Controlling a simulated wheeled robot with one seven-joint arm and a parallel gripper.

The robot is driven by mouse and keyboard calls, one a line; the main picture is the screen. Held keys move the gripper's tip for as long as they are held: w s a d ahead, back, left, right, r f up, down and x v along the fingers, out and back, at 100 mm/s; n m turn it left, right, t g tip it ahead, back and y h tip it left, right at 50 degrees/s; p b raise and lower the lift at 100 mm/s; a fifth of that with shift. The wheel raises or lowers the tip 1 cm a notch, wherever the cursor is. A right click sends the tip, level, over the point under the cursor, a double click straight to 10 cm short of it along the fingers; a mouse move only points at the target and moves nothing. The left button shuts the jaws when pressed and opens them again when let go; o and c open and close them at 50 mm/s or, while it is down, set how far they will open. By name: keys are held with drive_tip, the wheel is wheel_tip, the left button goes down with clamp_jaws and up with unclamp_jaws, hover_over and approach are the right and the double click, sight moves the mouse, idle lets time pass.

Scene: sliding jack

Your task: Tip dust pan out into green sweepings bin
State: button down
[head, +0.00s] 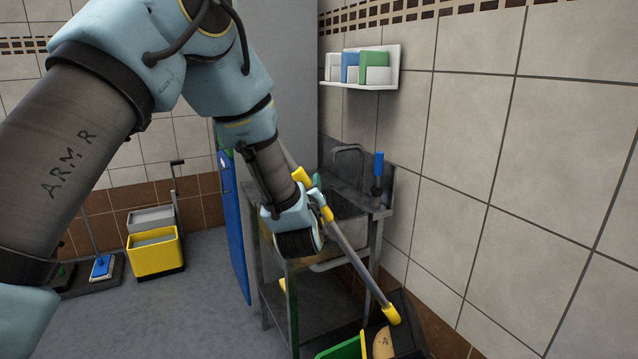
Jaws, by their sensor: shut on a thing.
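The dust pan (408,335) is a dark pan at the bottom right on a long grey handle with yellow ends. A tan, dotted piece (383,343) shows at the pan; I cannot tell if it lies inside. My gripper (319,197) is shut on the upper part of the handle, which slants down to the right. The green sweepings bin (342,350) shows only as a green edge at the bottom of the picture, just left of the pan. Its inside and most of its body are out of view.
A metal sink stand (290,300) stands behind my gripper, with a blue-handled brush (378,170) on its right end. The tiled wall (540,170) closes the right side. A yellow mop bucket (153,252) stands at left. The grey floor (190,310) between is clear.

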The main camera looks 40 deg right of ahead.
drive_tip(key=w+a+f+n+b, duration=0.5)
drive_tip(key=w+a+f+b, duration=0.7)
drive_tip(key=w+a+f, duration=0.4)
drive_tip(key=shift+w+a+f+n, duration=0.35)
drive_tip(key=shift+w+f, duration=0.4)
drive_tip(key=shift+w, duration=0.5)
idle(0.7)
drive_tip(key=shift+a, duration=0.1)
idle(1.3)
